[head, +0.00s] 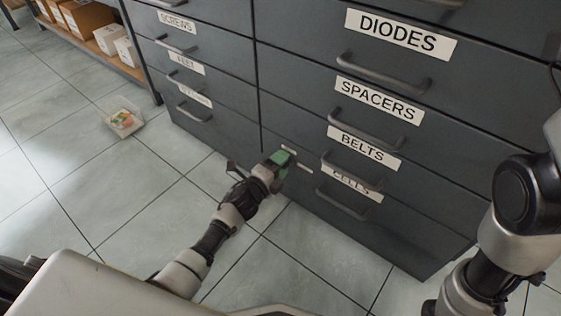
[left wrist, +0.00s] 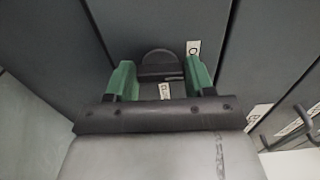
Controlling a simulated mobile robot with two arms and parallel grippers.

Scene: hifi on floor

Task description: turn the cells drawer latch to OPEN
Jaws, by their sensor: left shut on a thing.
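The cells drawer (head: 315,205) is the lowest drawer of the right column of the dark cabinet, with a CELLS label (head: 352,183) partly hidden behind a handle. My left gripper (head: 280,159) is at its upper left corner. In the left wrist view its green fingers (left wrist: 160,82) are shut on the dark latch (left wrist: 157,60), a rounded piece with a bar between the fingers. A white label starting with O (left wrist: 193,47) lies just right of the latch; another small label (left wrist: 165,90) shows between the fingers, partly hidden. The latch's exact angle is hard to tell. My right gripper is out of view.
Drawers with protruding handles, such as the BELTS handle (head: 352,166), rise above the latch. A shelf with boxes (head: 85,19) is at upper left. The floor beside my left arm is clear.

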